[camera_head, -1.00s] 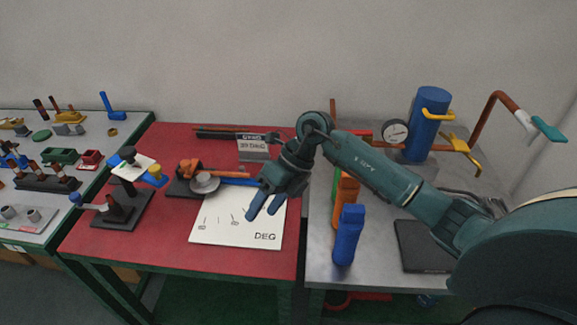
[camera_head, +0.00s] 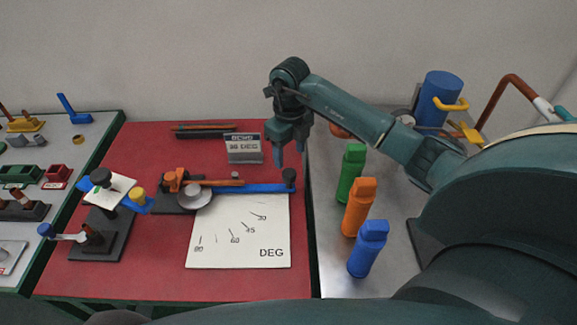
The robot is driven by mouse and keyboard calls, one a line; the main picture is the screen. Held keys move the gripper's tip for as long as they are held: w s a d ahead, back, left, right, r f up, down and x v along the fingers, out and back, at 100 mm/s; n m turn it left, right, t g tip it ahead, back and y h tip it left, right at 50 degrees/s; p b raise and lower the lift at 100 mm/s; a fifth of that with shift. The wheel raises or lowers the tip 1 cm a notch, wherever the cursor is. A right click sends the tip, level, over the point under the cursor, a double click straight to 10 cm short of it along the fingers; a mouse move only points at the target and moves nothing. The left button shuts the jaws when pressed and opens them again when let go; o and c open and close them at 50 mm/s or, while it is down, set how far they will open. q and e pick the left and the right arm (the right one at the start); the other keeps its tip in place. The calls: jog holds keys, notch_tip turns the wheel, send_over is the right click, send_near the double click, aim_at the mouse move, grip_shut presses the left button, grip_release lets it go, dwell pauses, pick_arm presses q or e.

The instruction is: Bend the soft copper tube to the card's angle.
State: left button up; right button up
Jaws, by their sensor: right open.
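The bend card (camera_head: 243,148) stands at the back of the red table; it reads "BEND" and what looks like 30 DEG, though the first digit is small. The tube bender has a grey disc (camera_head: 195,195), an orange clamp (camera_head: 174,180) and a blue lever (camera_head: 262,188) reaching right to a dark upright knob (camera_head: 289,177). The copper tube (camera_head: 226,182) lies beside the lever and looks straight. A white angle sheet (camera_head: 238,240) lies in front. My right gripper (camera_head: 290,157) is open and empty, fingers down, just behind the knob. My left gripper is out of view.
Green (camera_head: 350,172), orange (camera_head: 358,207) and blue (camera_head: 368,248) bottle-like items stand on the grey bench at right, near my right arm. Another fixture (camera_head: 108,225) stands at the red table's left. Dark rods (camera_head: 203,128) lie at the back.

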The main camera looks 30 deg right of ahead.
aim_at(289, 172)
notch_tip(289, 172, down, 7)
jog(key=shift+w+f+p, duration=0.1)
jog(key=shift+p, duration=0.3)
jog(key=shift+c, duration=0.6)
grip_shut()
